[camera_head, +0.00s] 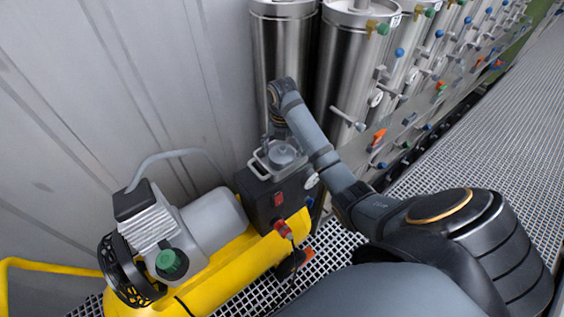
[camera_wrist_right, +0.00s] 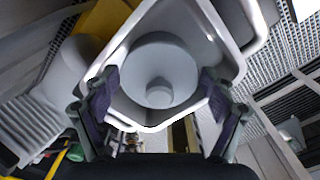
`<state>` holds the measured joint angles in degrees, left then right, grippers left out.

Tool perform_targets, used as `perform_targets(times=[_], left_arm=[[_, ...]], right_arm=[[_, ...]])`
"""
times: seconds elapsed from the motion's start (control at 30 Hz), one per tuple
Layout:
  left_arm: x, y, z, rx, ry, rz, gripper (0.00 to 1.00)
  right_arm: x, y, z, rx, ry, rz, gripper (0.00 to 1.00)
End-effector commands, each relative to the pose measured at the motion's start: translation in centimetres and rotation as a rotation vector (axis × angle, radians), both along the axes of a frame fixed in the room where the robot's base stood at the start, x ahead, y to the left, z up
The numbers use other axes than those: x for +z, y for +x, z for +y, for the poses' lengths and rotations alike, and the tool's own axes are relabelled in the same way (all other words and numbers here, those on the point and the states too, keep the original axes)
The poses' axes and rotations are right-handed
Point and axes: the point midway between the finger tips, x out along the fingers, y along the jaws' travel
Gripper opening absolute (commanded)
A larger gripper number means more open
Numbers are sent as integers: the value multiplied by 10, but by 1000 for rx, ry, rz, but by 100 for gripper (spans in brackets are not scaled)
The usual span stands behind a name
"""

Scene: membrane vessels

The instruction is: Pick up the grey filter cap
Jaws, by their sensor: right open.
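The grey filter cap (camera_head: 284,154) is a round disc with a small knob, on top of the black box of the yellow compressor in the head view. In the right wrist view the cap (camera_wrist_right: 157,66) lies inside a light grey rounded frame (camera_wrist_right: 236,50), its knob toward the camera. My right gripper (camera_wrist_right: 162,88) is open, with its two dark fingers on either side of the cap and a gap visible between them and it. In the head view the right gripper (camera_head: 272,135) points down just above the cap, partly hard to make out. My left gripper is not in view.
The black box (camera_head: 262,200) with a red switch sits on the yellow tank (camera_head: 225,262), beside a grey motor (camera_head: 215,215). Tall steel vessels (camera_head: 283,45) with valves stand behind. A pale panelled wall (camera_head: 90,110) is at left; grating floor (camera_head: 500,110) is at right.

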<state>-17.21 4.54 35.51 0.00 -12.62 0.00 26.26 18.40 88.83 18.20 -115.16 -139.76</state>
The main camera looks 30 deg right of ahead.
Motion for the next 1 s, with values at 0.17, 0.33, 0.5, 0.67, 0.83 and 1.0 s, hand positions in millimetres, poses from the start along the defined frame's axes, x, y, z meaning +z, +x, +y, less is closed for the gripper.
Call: perform_targets(times=[0.17, 0.33, 0.5, 0.67, 0.83, 1.0], left_arm=[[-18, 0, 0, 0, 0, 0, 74], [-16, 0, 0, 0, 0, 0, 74], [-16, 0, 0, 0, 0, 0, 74], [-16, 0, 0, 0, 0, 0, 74], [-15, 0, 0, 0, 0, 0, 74], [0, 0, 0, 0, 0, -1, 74]], right_arm=[[-19, 0, 0, 1, 0, 0, 84], [-17, 0, 0, 1, 0, 0, 81], [-17, 0, 0, 1, 1, 1, 58], [-17, 0, 0, 1, 1, 1, 47], [-16, 0, 0, 1, 1, 1, 47], [-1, 0, 0, 1, 0, 0, 47]])
